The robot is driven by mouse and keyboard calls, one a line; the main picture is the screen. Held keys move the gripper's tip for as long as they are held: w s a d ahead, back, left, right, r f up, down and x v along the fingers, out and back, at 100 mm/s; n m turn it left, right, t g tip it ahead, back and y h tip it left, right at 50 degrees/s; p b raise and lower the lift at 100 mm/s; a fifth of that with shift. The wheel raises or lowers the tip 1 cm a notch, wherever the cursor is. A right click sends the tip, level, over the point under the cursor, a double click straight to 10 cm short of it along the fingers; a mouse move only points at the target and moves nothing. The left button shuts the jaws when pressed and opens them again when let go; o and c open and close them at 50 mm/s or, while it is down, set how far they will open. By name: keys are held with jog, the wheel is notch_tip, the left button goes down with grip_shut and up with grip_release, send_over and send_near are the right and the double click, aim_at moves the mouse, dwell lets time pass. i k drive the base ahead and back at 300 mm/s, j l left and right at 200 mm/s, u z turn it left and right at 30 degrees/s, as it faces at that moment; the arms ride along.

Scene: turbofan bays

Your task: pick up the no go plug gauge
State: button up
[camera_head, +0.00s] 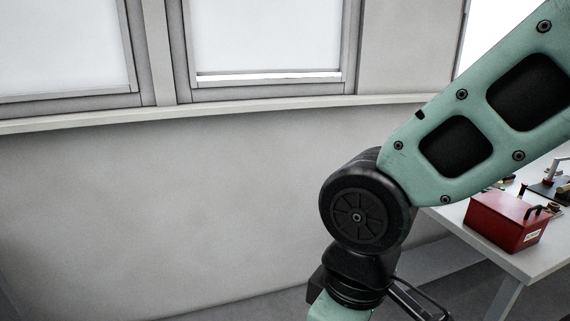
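I cannot make out a no go plug gauge in the head view. Several small items lie on the white table at the right, but they are too small and partly hidden by my arm to identify. My teal and black arm crosses the right half of the picture and bends downward. My gripper is not visible; the arm runs out of the bottom edge.
A white table (529,266) stands at the right with a red box (507,222) with a black handle near its front corner. A grey wall (170,210) with a ledge and windows fills the left and back. Grey floor shows below the table.

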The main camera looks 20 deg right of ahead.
aim_at(520, 195)
jog(key=i+l, duration=0.1)
jog(key=l, duration=0.7)
jog(key=i+l, duration=0.1)
jog(key=l, duration=0.75)
jog(key=i+l, duration=0.1)
jog(key=l, duration=0.7)
jog(key=i+l, duration=0.15)
jog(key=l, duration=0.7)
jog(key=i+l, duration=0.1)
jog(key=l, duration=0.7)
jog(key=i+l, duration=0.1)
jog(key=l, duration=0.75)
jog(key=i+l, duration=0.1)
jog(key=l, duration=0.7)
jog(key=u, duration=0.05)
